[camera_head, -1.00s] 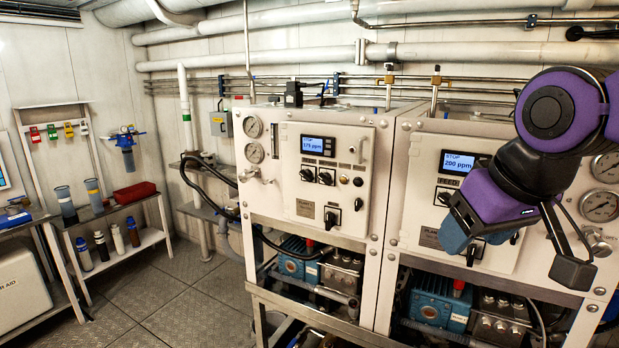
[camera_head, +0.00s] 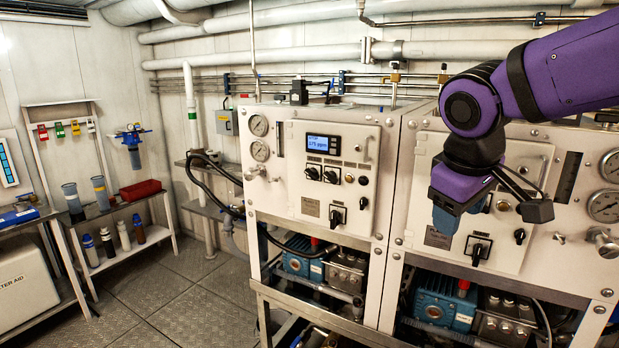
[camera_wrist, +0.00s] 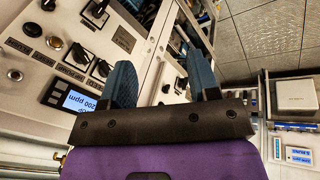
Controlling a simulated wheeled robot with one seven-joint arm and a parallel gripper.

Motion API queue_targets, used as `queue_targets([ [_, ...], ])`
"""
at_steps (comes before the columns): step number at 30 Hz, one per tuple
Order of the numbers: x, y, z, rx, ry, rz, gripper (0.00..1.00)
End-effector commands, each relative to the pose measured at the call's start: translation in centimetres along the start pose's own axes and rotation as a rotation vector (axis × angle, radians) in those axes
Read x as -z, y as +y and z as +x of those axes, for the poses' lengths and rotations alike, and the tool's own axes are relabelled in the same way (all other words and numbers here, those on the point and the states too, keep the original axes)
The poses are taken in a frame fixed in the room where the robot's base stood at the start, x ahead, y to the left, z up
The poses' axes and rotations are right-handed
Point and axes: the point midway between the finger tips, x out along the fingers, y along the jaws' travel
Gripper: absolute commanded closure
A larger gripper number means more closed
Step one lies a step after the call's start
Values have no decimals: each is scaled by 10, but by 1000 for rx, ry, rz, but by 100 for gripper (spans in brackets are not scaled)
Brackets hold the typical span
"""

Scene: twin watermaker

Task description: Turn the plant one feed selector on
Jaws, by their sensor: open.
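The left plant cabinet (camera_head: 290,190) has a pale control panel with a lit display reading about 175 ppm (camera_head: 320,144). Two small black selectors sit below it, the left one (camera_head: 310,173) and the right one (camera_head: 331,176); their labels are too small to read. A larger black selector (camera_head: 336,216) is lower on that panel. My gripper (camera_head: 445,220) is open and empty in front of the right cabinet's panel, pointing down, apart from the left panel. In the wrist view its blue fingers (camera_wrist: 158,65) are spread, with the right panel's display reading 200 ppm (camera_wrist: 80,101) beside them.
The right cabinet's panel (camera_head: 520,200) is partly hidden by my arm. It has a large black selector (camera_head: 477,250) low down. Gauges (camera_head: 605,206) and pipes surround the panels. Blue pumps (camera_head: 440,300) sit below. The floor (camera_head: 190,300) at left is clear.

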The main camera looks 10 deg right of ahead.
Motion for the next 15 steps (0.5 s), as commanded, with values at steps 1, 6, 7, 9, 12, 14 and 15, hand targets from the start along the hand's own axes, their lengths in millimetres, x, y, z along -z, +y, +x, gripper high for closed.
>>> queue_targets([
  [1, 12, 3, 6, -30, -32, -60, 45],
  [6, 53, 14, 25, -163, -129, -259, 45],
  [7, 61, 16, 28, -188, -145, -293, 45],
  [9, 80, 18, 35, -250, -179, -377, 45],
  [12, 108, 18, 46, -343, -225, -494, 45],
  [14, 126, 16, 52, -402, -251, -566, 45],
  [15, 139, 14, 55, -444, -267, -614, 45],
])
